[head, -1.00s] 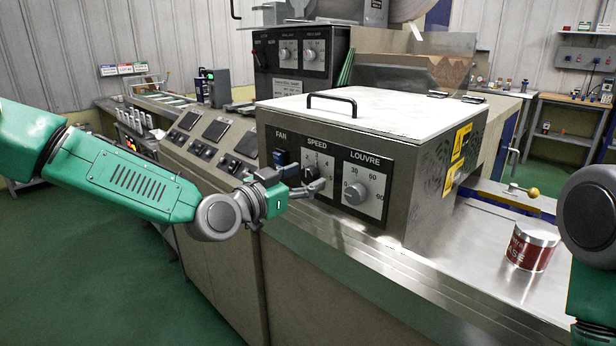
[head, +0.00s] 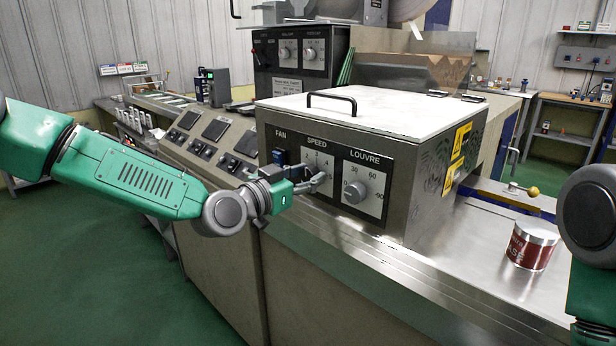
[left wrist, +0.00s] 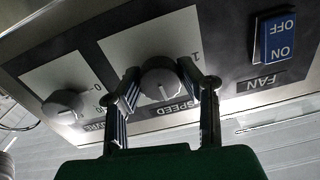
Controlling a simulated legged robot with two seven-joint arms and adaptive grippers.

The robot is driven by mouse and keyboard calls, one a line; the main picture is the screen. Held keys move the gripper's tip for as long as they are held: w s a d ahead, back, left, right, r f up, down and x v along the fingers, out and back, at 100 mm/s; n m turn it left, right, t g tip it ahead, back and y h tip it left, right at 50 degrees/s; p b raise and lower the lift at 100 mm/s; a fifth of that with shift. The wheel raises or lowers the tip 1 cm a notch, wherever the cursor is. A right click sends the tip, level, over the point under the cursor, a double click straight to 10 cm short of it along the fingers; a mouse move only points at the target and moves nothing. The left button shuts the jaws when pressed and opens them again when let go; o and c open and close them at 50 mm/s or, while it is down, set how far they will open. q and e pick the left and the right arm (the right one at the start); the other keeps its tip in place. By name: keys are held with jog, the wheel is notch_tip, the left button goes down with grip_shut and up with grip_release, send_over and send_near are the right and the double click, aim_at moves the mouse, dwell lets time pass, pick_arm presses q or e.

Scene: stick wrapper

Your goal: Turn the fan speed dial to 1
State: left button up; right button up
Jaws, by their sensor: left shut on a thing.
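The speed dial (left wrist: 160,78) is a grey knob on a pale plate of the machine box's front. In the left wrist view, which is upside down, it sits between the two fingers of my left gripper (left wrist: 163,88). A pale mark on its face points towards the SPEED label. The printed 1 shows beside it, but which number the mark meets is unclear. In the head view my left gripper (head: 318,182) is shut on the dial and mostly hides it.
Left of the speed plate is the blue fan switch (head: 280,157), also in the left wrist view (left wrist: 276,40). On the right is the louvre dial (head: 355,191). A red tin (head: 531,245) stands on the steel counter (head: 440,275). The box lid has a black handle (head: 331,98).

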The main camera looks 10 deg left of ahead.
pick_arm(q)
jog(key=n+b, duration=0.1)
jog(key=n, duration=0.3)
jog(key=shift+a+n, duration=0.1)
jog(key=shift+n, duration=0.2)
jog(key=n+b, duration=0.2)
jog(key=n, duration=0.2)
jog(key=shift+w, duration=0.1)
jog(key=n+b, duration=0.1)
jog(key=n, duration=0.3)
jog(key=shift+a+b, duration=0.1)
jog(key=shift+b, duration=0.25)
jog(key=shift+n+b, duration=1.05)
jog(key=shift+n, duration=1.15)
jog(key=o, duration=0.9)
jog(key=shift+o, duration=1.3)
jog(key=shift+w+f, duration=0.1)
jog(key=shift+a, duration=0.1)
